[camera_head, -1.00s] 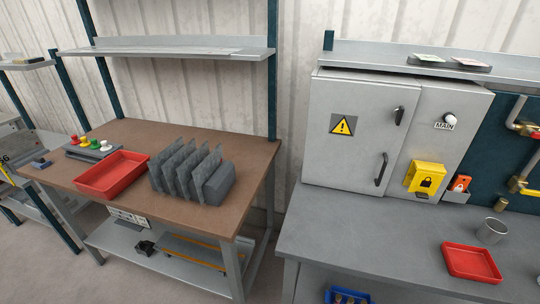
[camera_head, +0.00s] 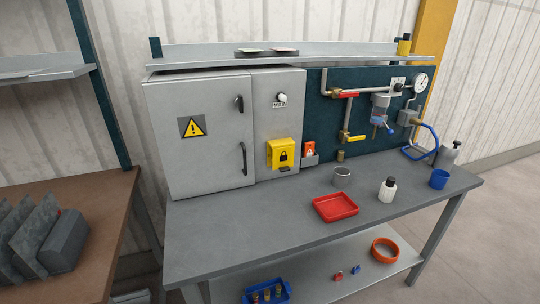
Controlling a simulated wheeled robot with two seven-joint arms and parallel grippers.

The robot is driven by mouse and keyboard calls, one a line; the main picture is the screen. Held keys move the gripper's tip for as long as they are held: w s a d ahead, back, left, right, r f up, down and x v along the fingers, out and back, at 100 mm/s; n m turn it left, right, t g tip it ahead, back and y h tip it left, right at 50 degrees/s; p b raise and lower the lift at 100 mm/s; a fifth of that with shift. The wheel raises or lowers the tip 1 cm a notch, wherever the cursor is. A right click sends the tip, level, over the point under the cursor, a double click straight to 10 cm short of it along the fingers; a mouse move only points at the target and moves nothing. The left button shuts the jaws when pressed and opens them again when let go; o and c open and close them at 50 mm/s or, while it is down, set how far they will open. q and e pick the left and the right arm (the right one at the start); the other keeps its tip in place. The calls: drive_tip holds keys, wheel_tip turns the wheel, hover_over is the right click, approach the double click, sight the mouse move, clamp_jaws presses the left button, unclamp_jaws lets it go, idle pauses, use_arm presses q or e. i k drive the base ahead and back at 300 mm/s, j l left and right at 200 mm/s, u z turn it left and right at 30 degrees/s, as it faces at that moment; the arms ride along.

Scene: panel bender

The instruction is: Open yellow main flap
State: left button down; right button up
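The yellow main flap (camera_head: 283,153) is a small yellow cover with a black padlock symbol. It sits on the front of the right-hand part of the grey cabinet (camera_head: 215,155), below a white round knob (camera_head: 282,97) with a MAIN label (camera_head: 280,105). The flap appears closed. A small dark part (camera_head: 285,169) shows just under it. Neither of my grippers is in view.
The grey workbench (camera_head: 240,225) carries a red tray (camera_head: 335,207), a metal cup (camera_head: 342,176), a white bottle (camera_head: 387,190) and a blue cup (camera_head: 439,179). An orange tag (camera_head: 309,149) in a grey holder is right of the flap. A brown table (camera_head: 100,210) stands left.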

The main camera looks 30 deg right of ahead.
sight(282, 160)
drive_tip(key=z, duration=1.4)
